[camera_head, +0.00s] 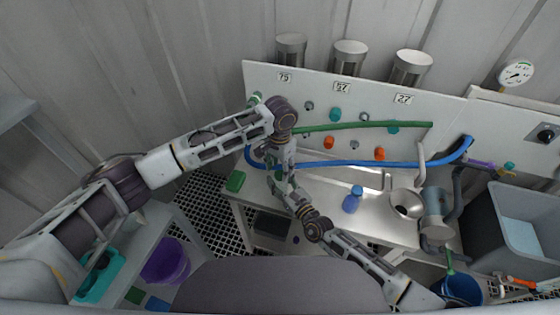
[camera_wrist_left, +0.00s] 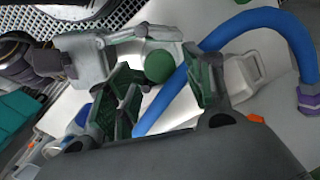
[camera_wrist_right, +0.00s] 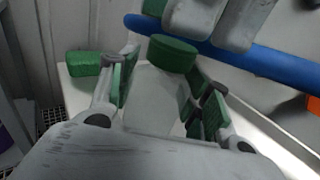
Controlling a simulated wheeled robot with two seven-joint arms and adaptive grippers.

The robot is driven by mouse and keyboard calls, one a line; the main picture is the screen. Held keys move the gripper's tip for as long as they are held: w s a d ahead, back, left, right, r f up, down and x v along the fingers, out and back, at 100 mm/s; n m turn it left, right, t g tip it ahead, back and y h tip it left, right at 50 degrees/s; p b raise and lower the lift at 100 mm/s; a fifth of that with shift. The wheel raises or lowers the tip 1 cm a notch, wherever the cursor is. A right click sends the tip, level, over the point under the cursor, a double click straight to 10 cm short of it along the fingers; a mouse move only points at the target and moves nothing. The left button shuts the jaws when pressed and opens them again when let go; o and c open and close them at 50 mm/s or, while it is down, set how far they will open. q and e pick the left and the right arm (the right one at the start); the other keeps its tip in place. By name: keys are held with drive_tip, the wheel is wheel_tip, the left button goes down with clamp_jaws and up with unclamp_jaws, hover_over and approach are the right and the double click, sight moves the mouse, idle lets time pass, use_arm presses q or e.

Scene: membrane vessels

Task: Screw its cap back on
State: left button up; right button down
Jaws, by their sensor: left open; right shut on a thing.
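My right gripper (camera_wrist_right: 165,95) is shut on a pale grey-white bottle (camera_wrist_right: 152,98) and holds it between its green-padded fingers. A green round cap (camera_wrist_right: 172,54) sits at the bottle's top; whether it is threaded down I cannot tell. In the left wrist view the cap (camera_wrist_left: 160,66) shows as a green disc. My left gripper (camera_wrist_left: 162,88) is open, with a finger to either side of the cap in that view. Its fingers also show just above the cap in the right wrist view (camera_wrist_right: 215,22). In the head view the two grippers meet over the counter's left part, and the arms mostly hide the bottle.
A blue hose (camera_wrist_left: 185,85) runs close by my left fingers, along the panel. A green block (camera_head: 235,181) lies at the counter's left edge. A blue bottle (camera_head: 352,200) and a steel cup (camera_head: 405,203) stand farther right. A grey bin (camera_head: 480,235) is at right.

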use_arm(q)
drive_tip(key=shift+f, duration=1.2)
drive_tip(key=shift+c, duration=0.3)
drive_tip(key=c, duration=1)
drive_tip(key=o, duration=1.2)
drive_tip(key=shift+r, duration=0.15)
